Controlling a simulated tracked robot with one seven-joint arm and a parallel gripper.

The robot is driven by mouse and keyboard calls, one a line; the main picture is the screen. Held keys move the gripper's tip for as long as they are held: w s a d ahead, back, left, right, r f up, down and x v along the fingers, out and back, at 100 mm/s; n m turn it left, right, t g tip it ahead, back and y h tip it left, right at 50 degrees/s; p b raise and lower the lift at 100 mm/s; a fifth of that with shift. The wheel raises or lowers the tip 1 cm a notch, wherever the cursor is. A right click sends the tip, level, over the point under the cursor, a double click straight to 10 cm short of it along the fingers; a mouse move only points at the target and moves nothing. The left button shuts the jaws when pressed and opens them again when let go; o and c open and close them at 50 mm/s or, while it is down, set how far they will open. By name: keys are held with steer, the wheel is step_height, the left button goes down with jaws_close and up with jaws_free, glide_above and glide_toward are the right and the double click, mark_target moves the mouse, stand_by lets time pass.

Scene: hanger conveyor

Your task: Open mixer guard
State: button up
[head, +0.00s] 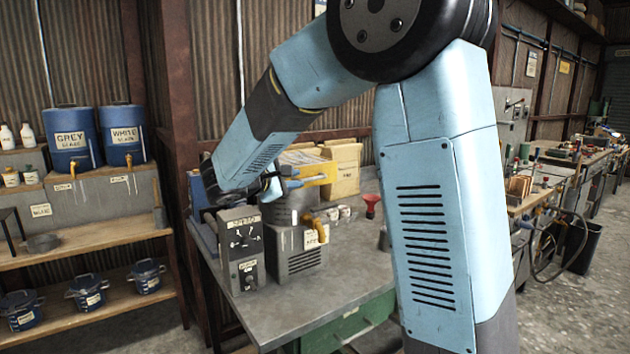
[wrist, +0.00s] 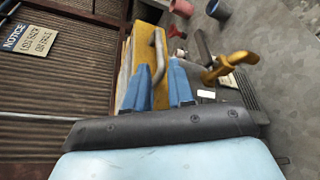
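The mixer (head: 296,250) is a grey machine on the metal bench, with a yellow tap (head: 316,226) at its front. Its yellow guard (head: 326,171) sits at the top, and it also shows in the wrist view (wrist: 141,45). A grey curved bar handle (wrist: 158,50) stands on the guard. My gripper (wrist: 158,72) has two blue fingers, spread apart, with the handle lying between them in the wrist view. I cannot tell whether either finger touches it. In the head view my forearm hides part of the gripper, whose blue finger (head: 293,183) shows beside the guard.
Cardboard boxes (head: 344,163) and a red funnel (head: 371,204) are behind and to the right. The bench front (head: 330,296) is clear. Shelves with blue drums (head: 72,138) stand at left.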

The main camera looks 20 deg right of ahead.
mark_target(308, 179)
steer(key=x, duration=0.8)
steer(key=shift+w+d, duration=0.2)
steer(key=shift+d, duration=0.05)
steer(key=shift+c, duration=0.5)
jaws_close()
